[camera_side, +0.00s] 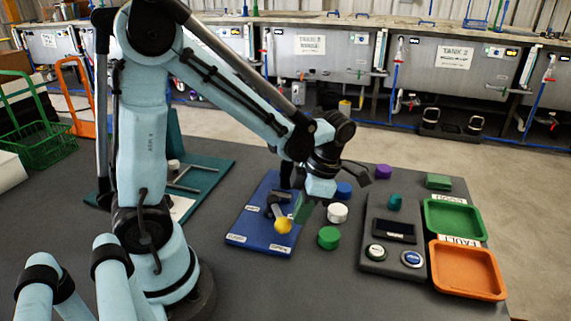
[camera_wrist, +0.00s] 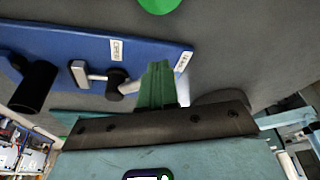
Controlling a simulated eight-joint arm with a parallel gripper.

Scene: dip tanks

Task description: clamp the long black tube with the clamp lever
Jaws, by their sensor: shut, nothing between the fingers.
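A blue board (camera_side: 248,225) lies on the table and carries the clamp. Its lever has a pale arm and a yellow ball knob (camera_side: 283,226), pointing toward the board's front right, by a white label. In the wrist view the pale lever arm (camera_wrist: 130,88) runs behind my fingers, and its knob is hidden. A black tube (camera_side: 286,174) stands at the board's far part; a black tube end (camera_wrist: 35,87) also shows in the wrist view. My gripper (camera_side: 301,212), with green fingers, is shut and empty just above and beside the knob; I cannot tell whether they touch.
Green (camera_side: 328,238), white (camera_side: 337,212) and blue (camera_side: 344,190) round pieces stand right of the board. Beyond them are a grey button panel (camera_side: 375,215), a green tray (camera_side: 453,204) and an orange tray (camera_side: 468,291).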

